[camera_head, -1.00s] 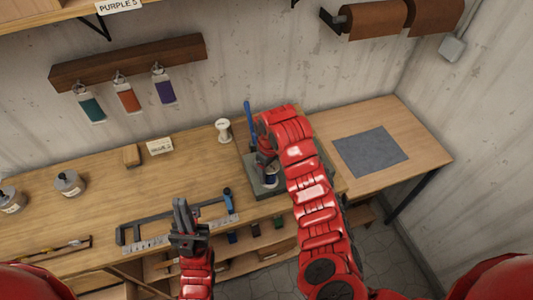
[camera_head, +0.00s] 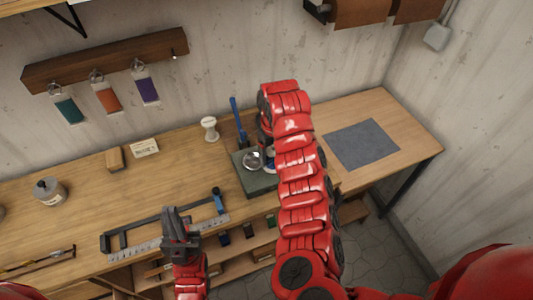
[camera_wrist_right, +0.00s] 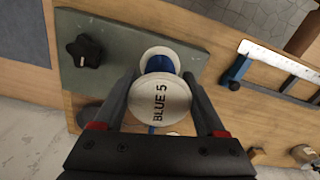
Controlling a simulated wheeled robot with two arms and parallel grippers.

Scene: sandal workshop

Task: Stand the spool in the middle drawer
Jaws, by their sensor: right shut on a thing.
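A spool with a white end marked BLUE 5 (camera_wrist_right: 159,100) and blue thread is held between the fingers of my right gripper (camera_wrist_right: 162,80). Its labelled end faces the wrist camera, and its far white flange shows beyond the thread, over the grey-green plate (camera_wrist_right: 115,25). I cannot tell whether it touches the plate. In the head view my right arm mostly hides this gripper and spool. My left gripper (camera_head: 178,226) is near the bench's front edge, apart from the spool; whether its fingers are closed is unclear.
A blue-handled tool (camera_head: 235,115), a white spool-like piece (camera_head: 209,128) and a black frame with a ruler (camera_head: 150,246) are nearby. A grey mat (camera_head: 362,145) lies right.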

